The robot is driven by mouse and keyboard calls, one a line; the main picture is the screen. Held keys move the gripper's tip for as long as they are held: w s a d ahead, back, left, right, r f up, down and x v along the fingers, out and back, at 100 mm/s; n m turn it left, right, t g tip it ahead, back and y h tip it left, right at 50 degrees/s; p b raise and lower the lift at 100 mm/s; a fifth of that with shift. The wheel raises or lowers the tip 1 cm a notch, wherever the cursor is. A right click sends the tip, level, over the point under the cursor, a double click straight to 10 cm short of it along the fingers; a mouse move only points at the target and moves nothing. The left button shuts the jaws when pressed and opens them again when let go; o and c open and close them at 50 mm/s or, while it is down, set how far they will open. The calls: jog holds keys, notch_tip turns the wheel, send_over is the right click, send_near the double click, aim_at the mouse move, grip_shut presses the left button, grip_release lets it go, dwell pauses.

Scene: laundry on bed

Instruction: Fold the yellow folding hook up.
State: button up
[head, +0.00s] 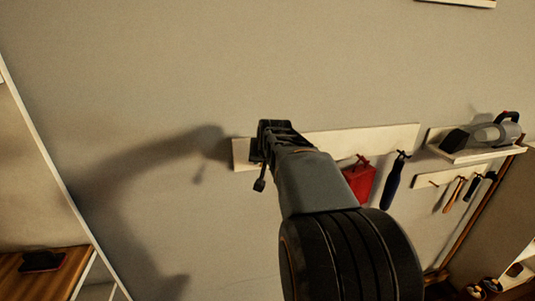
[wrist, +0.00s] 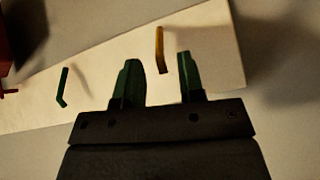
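The yellow folding hook (wrist: 160,48) is on a pale wall board, near the board's right end in the wrist view. It shows as a long thin bar with a short bent end. My gripper (wrist: 158,62) is open, with its two dark green fingers apart. In the wrist view, the hook's bent end appears in the gap between the fingertips; I cannot tell how far the fingers are from it. In the head view, my gripper (head: 270,138) is at the left end of the board (head: 395,136) and hides the yellow hook.
A green hook (wrist: 63,88) is on the same board, left of the fingers in the wrist view. A red item (head: 359,181) and a dark blue item (head: 393,182) hang to the right. A shelf with a handheld vacuum (head: 497,133) is farther right. The wall left is clear.

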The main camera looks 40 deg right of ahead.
jog(key=b+v, duration=0.1)
jog(key=v, duration=0.8)
